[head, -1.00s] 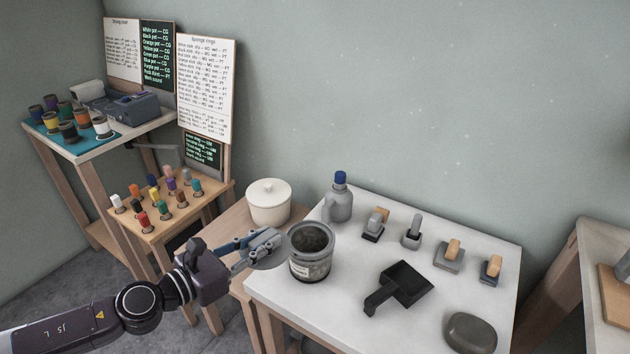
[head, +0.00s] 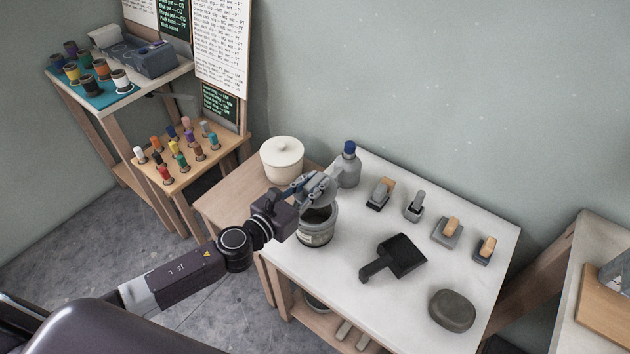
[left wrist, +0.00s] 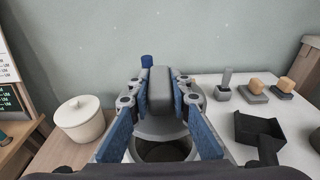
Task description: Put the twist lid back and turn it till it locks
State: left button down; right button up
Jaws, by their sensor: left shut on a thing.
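My left gripper (head: 318,188) is shut on the knob of a grey round twist lid (head: 328,199). In the left wrist view the knob (left wrist: 159,92) sits between the blue finger pads, with part of the lid's disc (left wrist: 160,126) below it. The grey tub (head: 316,238) with a pale label stands upright at the left part of the white table. The lid is above the tub and apart from it, looking tilted. The dark open mouth of the tub (head: 314,216) still shows beneath the lid, and also in the left wrist view (left wrist: 162,152). My right gripper is out of view.
A blue-capped bottle (head: 349,165) stands just behind the tub. A cream lidded pot (head: 282,160) is on the wooden table to the left. A black scoop (head: 396,256), several stampers or brushes and a grey-brown lump (head: 452,311) lie to the right.

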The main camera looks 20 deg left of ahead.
pick_arm(q)
jog(key=shift+f, duration=0.25)
notch_tip(320, 180, down, 5)
jog(key=b, duration=0.5)
jog(key=shift+f, duration=0.15)
dwell(0.7)
notch_tip(320, 180, down, 2)
jog(key=shift+f+b, duration=0.1)
jog(key=shift+b, duration=0.75)
dwell(0.3)
